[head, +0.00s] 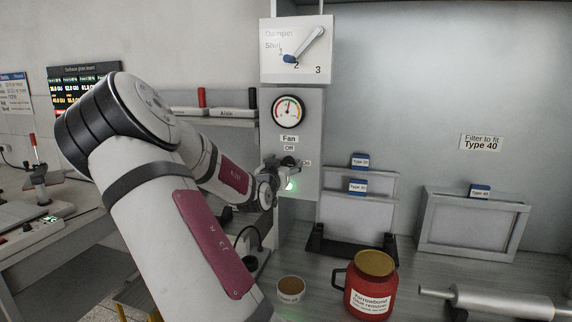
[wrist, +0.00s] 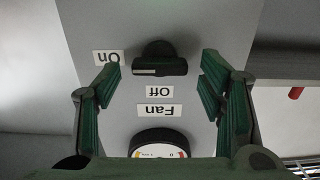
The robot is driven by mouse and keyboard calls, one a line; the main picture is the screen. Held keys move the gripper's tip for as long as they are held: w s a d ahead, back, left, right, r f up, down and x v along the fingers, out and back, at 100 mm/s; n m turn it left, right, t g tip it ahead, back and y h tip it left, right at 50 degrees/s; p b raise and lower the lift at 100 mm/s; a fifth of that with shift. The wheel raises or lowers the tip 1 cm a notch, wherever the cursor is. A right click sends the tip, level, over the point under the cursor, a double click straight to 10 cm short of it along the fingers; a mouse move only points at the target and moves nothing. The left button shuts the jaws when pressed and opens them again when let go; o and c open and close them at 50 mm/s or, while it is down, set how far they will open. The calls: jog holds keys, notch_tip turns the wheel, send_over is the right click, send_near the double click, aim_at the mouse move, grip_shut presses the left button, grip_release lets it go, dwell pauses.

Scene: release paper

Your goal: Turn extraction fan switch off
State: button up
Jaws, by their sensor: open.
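The fan switch is a dark rotary knob (wrist: 160,62) on a grey panel (wrist: 95,25), seen upside down in the wrist view. Its bar lies level, with a white mark at its left end, on the side of the "On" label (wrist: 107,58). The "Off" label (wrist: 159,91) and "Fan" label (wrist: 159,110) also show. My gripper (wrist: 162,78) is open, one finger on each side of the knob in the picture; I cannot tell how near in depth. In the head view my gripper (head: 283,166) is at the panel and hides most of the knob. A green light (head: 290,185) glows beside it.
A round gauge (head: 289,109) and a damper lever (head: 304,45) are above the switch. Below are a red jar (head: 370,287), a small cup (head: 290,289), framed filters (head: 472,225) and a metal roller (head: 485,300). A shelf (head: 215,122) is left of the panel.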

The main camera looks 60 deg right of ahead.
jog(key=shift+w+d, duration=0.1)
jog(key=shift+d, duration=0.25)
jog(key=c, duration=1.2)
jog(key=shift+o, duration=0.2)
